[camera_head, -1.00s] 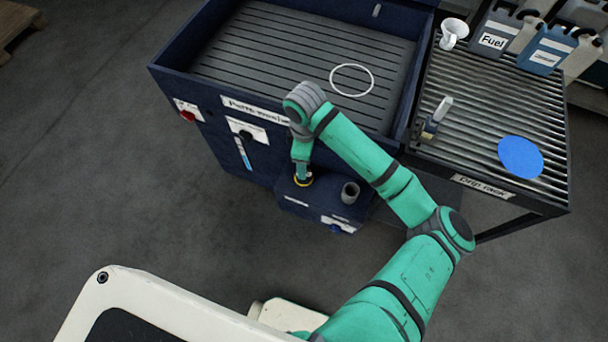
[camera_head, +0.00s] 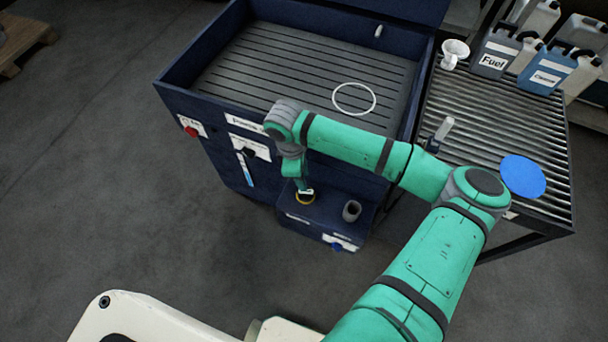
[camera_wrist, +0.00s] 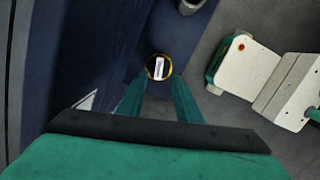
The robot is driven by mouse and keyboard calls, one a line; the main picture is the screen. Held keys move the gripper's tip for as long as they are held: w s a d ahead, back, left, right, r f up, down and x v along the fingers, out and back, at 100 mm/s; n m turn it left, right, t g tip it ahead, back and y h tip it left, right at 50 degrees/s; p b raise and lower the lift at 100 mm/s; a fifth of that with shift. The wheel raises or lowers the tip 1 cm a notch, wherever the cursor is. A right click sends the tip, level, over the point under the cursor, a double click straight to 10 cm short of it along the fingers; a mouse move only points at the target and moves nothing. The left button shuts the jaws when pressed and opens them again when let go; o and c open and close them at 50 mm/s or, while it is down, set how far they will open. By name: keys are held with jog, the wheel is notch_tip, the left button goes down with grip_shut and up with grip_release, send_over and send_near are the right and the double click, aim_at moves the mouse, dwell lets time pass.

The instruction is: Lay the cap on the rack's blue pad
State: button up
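The cap (camera_wrist: 159,67) is dark and round with a yellow rim and a pale bar across its top. It sits on the low blue box at the front of the parts washer; in the head view its yellow rim (camera_head: 305,200) shows just below my gripper (camera_head: 302,184). In the wrist view my gripper (camera_wrist: 158,84) has its two fingers spread, with the cap between and beyond their tips; I see no contact. The blue pad (camera_head: 523,176) is a flat round disc on the drip rack (camera_head: 470,130) at the right, with nothing on it.
A dark open cylinder (camera_head: 351,211) stands on the box to the right of the cap. The washer basin (camera_head: 300,60) holds a white ring (camera_head: 354,98). A small upright item (camera_head: 440,132), a white funnel (camera_head: 454,52) and several jugs (camera_head: 497,52) stand on or behind the rack.

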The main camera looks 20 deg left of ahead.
aim_at(306, 194)
jog(key=shift+w+d+h, duration=0.1)
jog(key=shift+h, duration=0.2)
jog(key=shift+a+x, duration=0.3)
jog(key=shift+x, duration=1.15)
jog(key=shift+a+x, duration=0.3)
jog(key=shift+x, duration=1.15)
jog(key=shift+a+x, duration=0.3)
jog(key=shift+x, duration=1.15)
jog(key=shift+s+f, duration=0.2)
jog(key=shift+f, duration=0.1)
grip_shut()
